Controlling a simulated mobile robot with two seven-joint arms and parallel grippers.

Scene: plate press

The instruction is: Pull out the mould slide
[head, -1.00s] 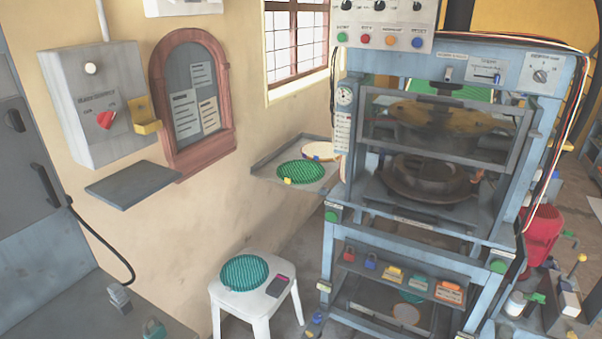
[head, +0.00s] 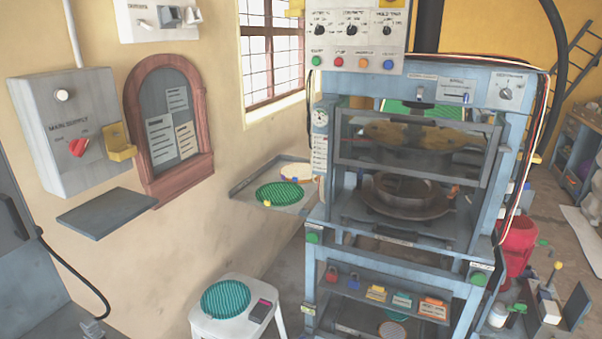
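The plate press (head: 325,210) is a blue-grey frame at centre right in the head view. A clear guard with a grey frame (head: 340,152) covers its front opening. Behind and below the guard, a round brown mould (head: 385,207) sits on the press bed, inside the frame. I cannot tell which part is the mould slide or its handle. A yellowish round part (head: 400,134) shows above the mould through the guard. Neither of my grippers is in view.
A white stool (head: 207,325) holding a green disc (head: 225,298) stands left of the press. A wall tray (head: 240,187) with a green plate (head: 280,194) juts out behind it. A red object (head: 517,245) and several small items crowd the right side. Grey floor shows between stool and press.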

